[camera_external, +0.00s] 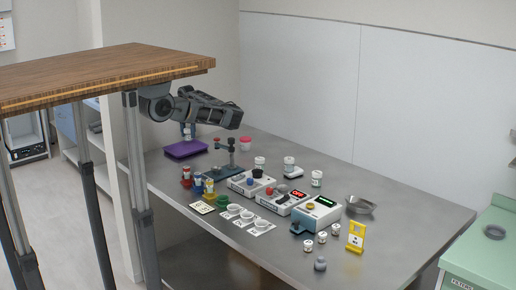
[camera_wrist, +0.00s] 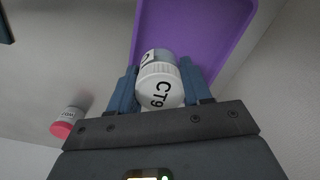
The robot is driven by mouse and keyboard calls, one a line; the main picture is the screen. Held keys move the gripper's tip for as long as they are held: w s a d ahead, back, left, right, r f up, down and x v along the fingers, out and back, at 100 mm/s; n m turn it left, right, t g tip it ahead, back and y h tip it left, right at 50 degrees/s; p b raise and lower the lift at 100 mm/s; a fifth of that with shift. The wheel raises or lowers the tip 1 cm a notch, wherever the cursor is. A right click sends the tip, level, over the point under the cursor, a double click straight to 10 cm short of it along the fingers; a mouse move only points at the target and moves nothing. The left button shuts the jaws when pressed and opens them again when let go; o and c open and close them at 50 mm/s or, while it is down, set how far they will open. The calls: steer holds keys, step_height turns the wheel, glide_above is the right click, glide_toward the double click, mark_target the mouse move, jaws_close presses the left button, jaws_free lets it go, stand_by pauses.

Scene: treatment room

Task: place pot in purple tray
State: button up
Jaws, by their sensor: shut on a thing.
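A pot (camera_wrist: 160,84) with a white lid marked "CT9" is held between the two blue fingers of my gripper (camera_wrist: 159,78) in the wrist view. The purple tray (camera_wrist: 195,25) lies below and beyond the pot in that view, and the pot overlaps it in the picture. In the external view, the purple tray (camera_external: 184,150) lies flat at the far left end of the steel table. My gripper (camera_external: 188,136) points down over the tray there. The held pot is too small to make out clearly in that view. I cannot tell the exact gap between pot and tray.
A pot with a pink lid (camera_external: 245,143) stands right of the tray; it also shows in the wrist view (camera_wrist: 67,122). A small stand (camera_external: 231,155), devices (camera_external: 286,198) and several white pots fill the table's middle. A raised wooden top (camera_external: 100,75) stands at left.

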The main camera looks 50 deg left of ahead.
steer(key=a+f, duration=0.2)
steer(key=a, duration=0.1)
steer(key=shift+a, duration=0.1)
steer(key=shift+a+f+p, duration=0.1)
steer(key=shift+f+p, duration=0.3)
steer(key=shift+f, duration=1.7)
steer(key=shift+f, duration=0.1)
steer(key=o, duration=1.2)
steer(key=shift+c, duration=0.2)
step_height(320, 180, up, 12)
steer(key=b, duration=0.1)
